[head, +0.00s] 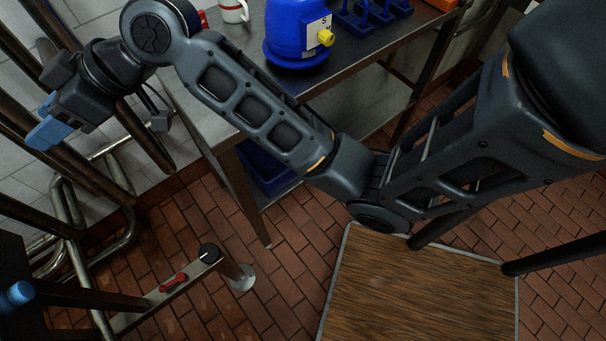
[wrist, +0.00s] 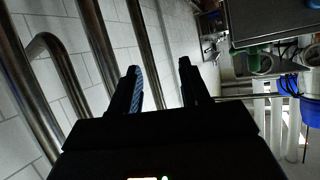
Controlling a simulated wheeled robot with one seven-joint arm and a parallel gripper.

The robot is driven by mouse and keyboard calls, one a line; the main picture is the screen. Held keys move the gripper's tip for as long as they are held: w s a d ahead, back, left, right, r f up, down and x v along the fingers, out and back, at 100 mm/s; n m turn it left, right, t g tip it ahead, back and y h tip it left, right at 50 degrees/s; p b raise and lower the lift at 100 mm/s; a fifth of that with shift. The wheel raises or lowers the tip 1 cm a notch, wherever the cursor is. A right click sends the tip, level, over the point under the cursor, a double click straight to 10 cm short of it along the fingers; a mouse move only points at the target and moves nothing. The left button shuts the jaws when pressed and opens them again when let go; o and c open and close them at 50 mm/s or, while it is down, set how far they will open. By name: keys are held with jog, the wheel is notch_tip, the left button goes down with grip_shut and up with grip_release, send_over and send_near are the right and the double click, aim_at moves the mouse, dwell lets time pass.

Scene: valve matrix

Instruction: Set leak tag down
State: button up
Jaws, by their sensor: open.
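My gripper (head: 48,122) is at the upper left in the head view, beside the dark vertical pipes. In the wrist view my gripper (wrist: 160,82) has its two fingers apart, with nothing visible between them. I cannot pick out a leak tag with certainty in either view. A small red piece (head: 174,281) lies on or is fixed to a narrow metal bar (head: 150,302) at the lower left, well away from my gripper. I cannot tell whether it is a tag or a handle.
Metal pipes (head: 70,205) line the tiled wall. A dark-topped table (head: 345,62) carries a blue container (head: 292,35) with a yellow tap (head: 325,38) and a white mug (head: 232,11). A wooden board (head: 420,290) is at lower right. Brick floor (head: 215,205) shows between.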

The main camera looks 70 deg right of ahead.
jog(key=s+a+f+m+t+h, duration=0.25)
jog(key=s+f+m, duration=0.25)
jog(key=s, duration=0.4)
jog(key=s+a+f+m+t+h, duration=0.1)
jog(key=s+f+m+h, duration=0.3)
jog(key=s, duration=0.5)
jog(key=s+d+r+n, duration=0.1)
jog(key=s+d, duration=0.3)
jog(key=s, duration=0.7)
jog(key=s+d+r+n, duration=0.1)
jog(key=s+d+n, duration=0.1)
jog(key=s, duration=0.9)
jog(key=shift+d+r+h, duration=0.25)
jog(key=shift+d+h, duration=0.2)
jog(key=shift+d, duration=0.45)
